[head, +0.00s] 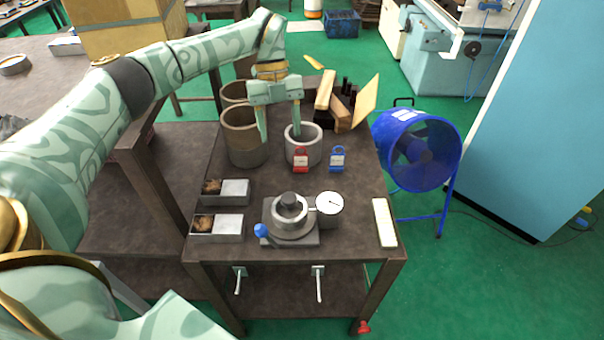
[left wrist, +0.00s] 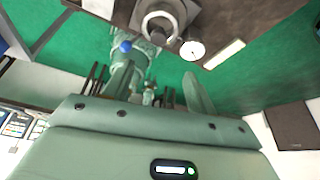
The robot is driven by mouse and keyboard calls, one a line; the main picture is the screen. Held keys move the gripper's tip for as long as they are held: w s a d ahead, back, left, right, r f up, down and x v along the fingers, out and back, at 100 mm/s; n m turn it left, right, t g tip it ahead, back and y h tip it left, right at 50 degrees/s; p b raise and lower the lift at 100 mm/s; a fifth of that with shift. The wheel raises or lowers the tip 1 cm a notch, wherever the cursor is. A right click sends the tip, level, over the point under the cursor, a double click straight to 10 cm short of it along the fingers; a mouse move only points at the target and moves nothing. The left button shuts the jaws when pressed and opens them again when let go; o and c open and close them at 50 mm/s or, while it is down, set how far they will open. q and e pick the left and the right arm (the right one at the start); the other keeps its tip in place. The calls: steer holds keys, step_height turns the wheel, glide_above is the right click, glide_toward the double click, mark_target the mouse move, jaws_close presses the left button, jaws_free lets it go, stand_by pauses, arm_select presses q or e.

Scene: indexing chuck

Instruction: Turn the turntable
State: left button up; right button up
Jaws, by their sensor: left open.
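The turntable, an indexing chuck (head: 290,222), sits near the front of the brown table. It has a round grey body on a square base, a dark piece in its centre and a blue ball-ended handle (head: 261,230) at its front left. A white dial gauge (head: 329,203) stands at its right. In the left wrist view the chuck (left wrist: 160,22) is at the top, with the blue ball (left wrist: 125,47) below it. My left gripper (head: 280,136) is open and points down behind the chuck, apart from it, beside a grey round pot (head: 303,153). My right gripper is not in view.
Two brown cylinders (head: 247,147) stand left of my gripper. Two small trays (head: 216,228) lie left of the chuck, a pale strip (head: 384,222) right. Wooden blocks (head: 338,110) stand at the back.

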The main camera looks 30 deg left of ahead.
arm_select(q)
glide_toward(289, 197)
steer(key=b+x, duration=0.1)
steer(key=x, duration=0.6)
steer(key=shift+f+b, duration=0.15)
steer(key=shift+b, duration=0.25)
steer(key=shift+s+d+f, duration=0.15)
steer(key=shift+d+f, duration=0.05)
steer(key=shift+f, duration=0.4)
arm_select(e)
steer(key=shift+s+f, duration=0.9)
arm_select(q)
steer(key=c, duration=1)
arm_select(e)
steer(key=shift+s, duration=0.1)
